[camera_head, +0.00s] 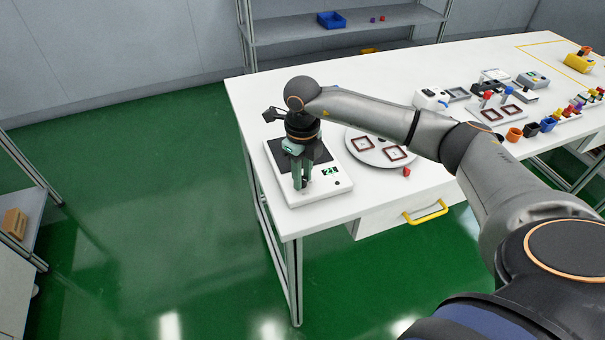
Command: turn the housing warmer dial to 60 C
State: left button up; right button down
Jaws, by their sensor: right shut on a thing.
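The housing warmer (307,198) is a white, flat unit with a dark top plate, at the left end of the white table. A small green display (328,171) shows on its front right, too small to read. My right gripper (301,186) points down over the front part of the warmer, its greenish fingers closed together on the dial. The dial is mostly hidden by the fingers, so its setting cannot be told. My left gripper is not in view.
A round grey turntable (365,158) with dark red square frames stands right of the warmer, a small red piece (406,172) near its edge. Trays, coloured cups and a yellow bin (578,63) stand farther right. A yellow drawer handle (426,212) sticks out in front.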

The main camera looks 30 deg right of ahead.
jog(key=m, duration=0.4)
jog(key=shift+r+m, duration=0.1)
jog(key=shift+m, duration=0.2)
jog(key=shift+m+p, duration=0.5)
jog(key=shift+m, duration=1.4)
jog(key=c, duration=0.7)
grip_release()
jog(key=shift+a, duration=0.1)
jog(key=shift+o, duration=0.2)
notch_tip(320, 180, up, 12)
jog(key=shift+r+b, duration=0.2)
jog(key=shift+b, duration=0.2)
